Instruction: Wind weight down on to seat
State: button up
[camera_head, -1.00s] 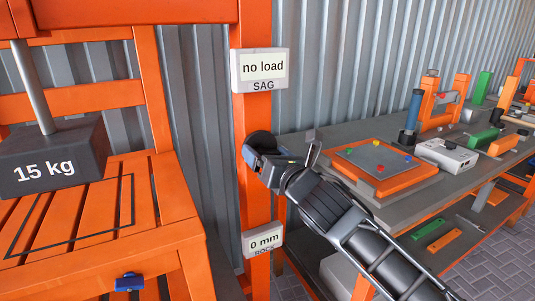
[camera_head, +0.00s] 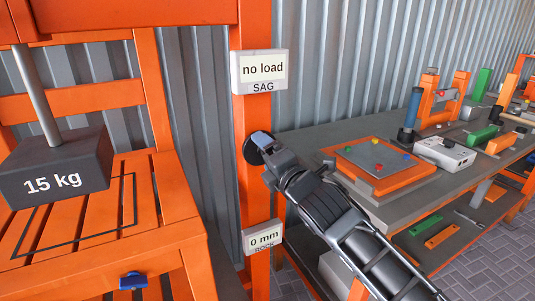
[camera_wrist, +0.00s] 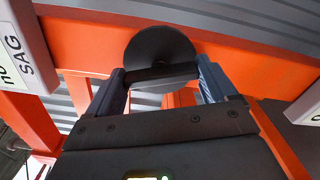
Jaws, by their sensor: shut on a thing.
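The dark weight (camera_head: 55,168), marked 15 kg, hangs on a grey rod (camera_head: 36,90) over the slatted orange seat (camera_head: 160,205) at the left. It appears to be above the seat; the exact gap is hard to judge. A dark outline is drawn on the slats. A round black crank disc (camera_wrist: 160,42) is on the orange post. My gripper (camera_head: 262,150) is at this disc, its two fingers shut on the dark handle bar (camera_wrist: 161,75) across it. The sag display (camera_head: 263,68) reads "no load"; the rock display (camera_head: 264,239) reads "0 mm".
A grey workbench (camera_head: 425,212) at the right carries an orange tray (camera_head: 350,176) with coloured knobs, a white box (camera_head: 444,153) and several other fixtures. A corrugated wall stands behind.

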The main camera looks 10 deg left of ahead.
jog(key=shift+s+a+f+n+p, duration=0.1)
jog(key=shift+n+p, duration=4.4)
jog(key=shift+n, duration=8.8)
